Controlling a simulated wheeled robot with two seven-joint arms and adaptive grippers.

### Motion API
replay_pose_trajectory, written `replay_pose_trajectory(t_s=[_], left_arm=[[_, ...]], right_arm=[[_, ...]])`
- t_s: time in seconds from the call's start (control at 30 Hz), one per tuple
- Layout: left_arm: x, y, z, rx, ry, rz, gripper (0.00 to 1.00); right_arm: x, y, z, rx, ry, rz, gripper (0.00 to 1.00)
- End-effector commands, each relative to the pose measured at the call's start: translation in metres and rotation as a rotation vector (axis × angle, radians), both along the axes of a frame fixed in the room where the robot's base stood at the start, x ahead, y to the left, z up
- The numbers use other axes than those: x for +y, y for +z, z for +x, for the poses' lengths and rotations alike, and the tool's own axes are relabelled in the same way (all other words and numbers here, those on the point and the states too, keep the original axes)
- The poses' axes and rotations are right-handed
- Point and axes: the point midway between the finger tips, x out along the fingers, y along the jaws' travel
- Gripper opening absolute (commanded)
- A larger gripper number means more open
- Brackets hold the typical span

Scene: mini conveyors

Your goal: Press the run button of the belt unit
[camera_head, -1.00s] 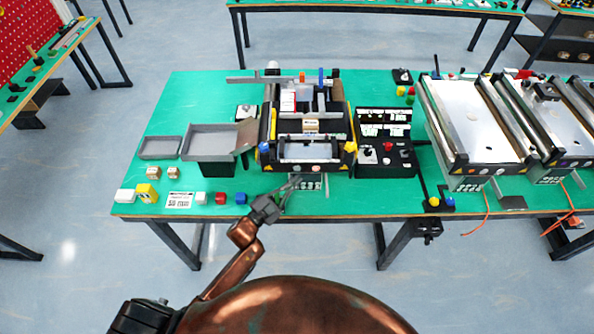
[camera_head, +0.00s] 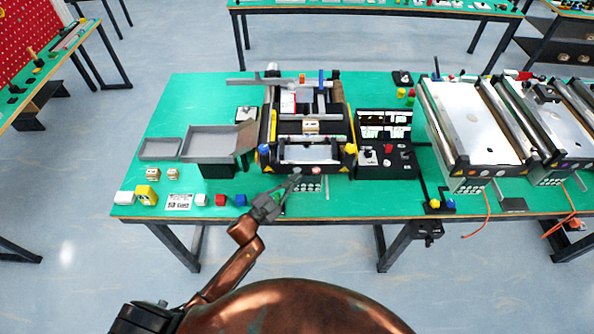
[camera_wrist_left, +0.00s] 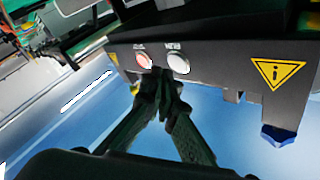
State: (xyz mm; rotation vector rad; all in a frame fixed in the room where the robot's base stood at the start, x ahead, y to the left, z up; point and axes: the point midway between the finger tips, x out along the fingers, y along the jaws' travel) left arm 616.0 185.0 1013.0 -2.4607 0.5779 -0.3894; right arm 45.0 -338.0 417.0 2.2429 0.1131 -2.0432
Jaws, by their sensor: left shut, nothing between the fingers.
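The belt unit (camera_head: 330,168) stands at the middle of the green table, with its dark front panel facing me. Two round buttons sit on that panel. The reddish one also shows in the head view, right of my fingertips. My left gripper (camera_head: 296,178) is shut and empty, low in front of the panel. In the wrist view its tips (camera_wrist_left: 161,76) lie just below and between the buttons. Contact cannot be told. My right gripper is out of view.
A black control box (camera_head: 385,170) stands right of the belt unit, and larger conveyors (camera_head: 480,120) further right. Grey trays (camera_head: 208,142) are on the left. Small cubes and a card (camera_head: 180,201) lie along the front left edge.

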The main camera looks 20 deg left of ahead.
Motion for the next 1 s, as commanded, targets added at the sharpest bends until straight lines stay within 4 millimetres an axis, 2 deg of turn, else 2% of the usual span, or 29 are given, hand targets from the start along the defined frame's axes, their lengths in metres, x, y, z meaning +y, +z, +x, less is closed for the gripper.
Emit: replay_pose_trajectory(t_s=[0.67, 1.0], left_arm=[[0.0, 0.0, 0.0003, 0.0, 0.0, 0.0, 0.0], [0.0021, 0.0, 0.0084, 0.0, 0.0, 0.0, 0.0]], right_arm=[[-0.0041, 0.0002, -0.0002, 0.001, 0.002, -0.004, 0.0], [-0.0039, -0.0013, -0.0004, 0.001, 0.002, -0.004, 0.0]])
